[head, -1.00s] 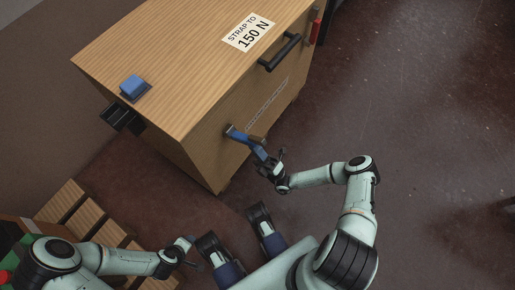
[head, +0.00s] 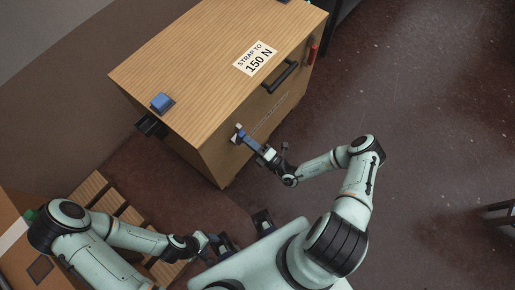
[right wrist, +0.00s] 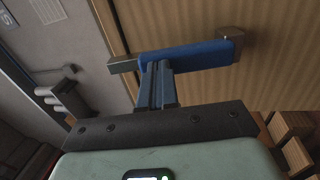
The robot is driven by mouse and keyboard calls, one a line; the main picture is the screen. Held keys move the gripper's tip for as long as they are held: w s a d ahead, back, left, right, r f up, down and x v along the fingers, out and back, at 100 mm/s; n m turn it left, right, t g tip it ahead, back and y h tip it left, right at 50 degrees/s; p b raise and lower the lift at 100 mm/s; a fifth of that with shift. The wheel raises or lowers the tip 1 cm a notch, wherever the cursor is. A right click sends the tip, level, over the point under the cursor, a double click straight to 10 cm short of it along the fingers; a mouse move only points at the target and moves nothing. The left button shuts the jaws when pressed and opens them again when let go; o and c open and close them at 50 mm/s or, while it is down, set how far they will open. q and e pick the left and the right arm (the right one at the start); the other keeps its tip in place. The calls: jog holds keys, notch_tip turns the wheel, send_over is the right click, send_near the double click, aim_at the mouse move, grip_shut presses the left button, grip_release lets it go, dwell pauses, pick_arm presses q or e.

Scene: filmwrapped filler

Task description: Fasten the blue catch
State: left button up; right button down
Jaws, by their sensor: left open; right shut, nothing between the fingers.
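The blue catch (head: 241,136) is on the front face of a wooden crate (head: 190,75), near its left end. In the right wrist view it is a blue bar (right wrist: 195,57) with grey metal pieces at both ends, lying across the wood. My right gripper (head: 258,149) is shut and empty at the catch. In the right wrist view its closed fingers (right wrist: 157,82) reach up to the bar's lower side and seem to touch it; the exact contact is hidden. My left gripper (head: 204,241) is open and empty, low in the head view, away from the crate.
The crate top has a blue block (head: 162,102) and a "STRAP TO 150 N" label (head: 255,58). A black handle (head: 280,77) and a red part (head: 312,52) are on its front. A slatted pallet (head: 108,204) lies lower left. The floor to the right is mostly clear.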

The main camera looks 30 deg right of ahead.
aim_at(240, 138)
pick_arm(q)
jog(key=r, duration=0.1)
jog(key=w+r+p, duration=0.1)
jog(key=r, duration=0.1)
jog(key=shift+w+r+p, duration=0.2)
jog(key=shift+w+p, duration=0.15)
jog(key=shift+p, duration=0.05)
pick_arm(e)
jog(key=shift+w+a+r+g, duration=0.3)
jog(key=shift+w+r+g, duration=0.3)
jog(key=shift+w, duration=0.2)
pick_arm(q)
jog(key=shift+r, duration=0.1)
pick_arm(e)
jog(key=shift+w+a+r, duration=0.1)
jog(key=shift+w+r, duration=0.05)
